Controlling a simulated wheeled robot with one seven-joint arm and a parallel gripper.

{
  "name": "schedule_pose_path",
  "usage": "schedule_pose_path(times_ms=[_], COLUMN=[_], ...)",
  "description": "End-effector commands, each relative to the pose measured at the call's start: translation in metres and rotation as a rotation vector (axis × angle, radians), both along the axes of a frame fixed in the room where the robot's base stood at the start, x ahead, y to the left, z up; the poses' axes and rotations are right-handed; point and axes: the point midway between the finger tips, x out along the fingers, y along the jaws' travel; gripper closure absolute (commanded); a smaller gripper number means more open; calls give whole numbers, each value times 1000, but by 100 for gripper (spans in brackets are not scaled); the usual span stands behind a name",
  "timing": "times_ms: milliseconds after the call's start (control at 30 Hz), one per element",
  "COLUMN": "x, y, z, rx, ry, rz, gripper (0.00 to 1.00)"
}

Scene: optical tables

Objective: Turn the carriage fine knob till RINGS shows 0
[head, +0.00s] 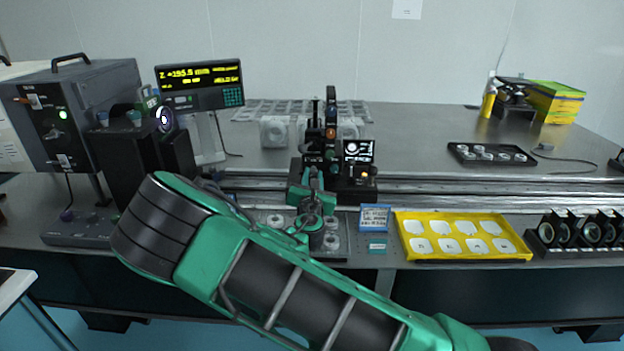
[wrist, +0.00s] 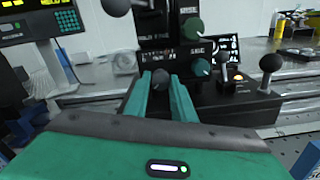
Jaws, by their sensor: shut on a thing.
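My gripper (wrist: 162,84) reaches forward with its two teal fingers on either side of a dark round knob (wrist: 160,75) on the front of the black carriage (wrist: 232,105). The fingers are shut on this knob; their tips partly hide it. A teal knob (wrist: 201,67) and a green knob (wrist: 193,27) sit to its right and above. The carriage's small screen (head: 358,150) shows bright round patterns in the head view. A RINGS number is too small to read. In the head view my gripper (head: 313,175) is at the carriage front, and my arm hides part of it.
A readout box (head: 199,84) shows Z about +195.5 mm at the back left. A rail (head: 430,186) runs along the table. A yellow tray (head: 464,254) and a row of black-mounted optics (head: 582,232) lie front right. Black ball-ended levers (wrist: 270,63) stand right of my fingers.

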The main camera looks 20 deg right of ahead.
Motion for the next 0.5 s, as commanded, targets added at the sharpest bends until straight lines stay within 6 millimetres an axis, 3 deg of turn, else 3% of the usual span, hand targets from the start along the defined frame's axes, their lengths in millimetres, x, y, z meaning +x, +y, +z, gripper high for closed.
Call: schedule_pose_path(times_ms=[500], x=[0], y=[0], z=[0], rx=[391], ry=[-124], rz=[0], gripper=[99])
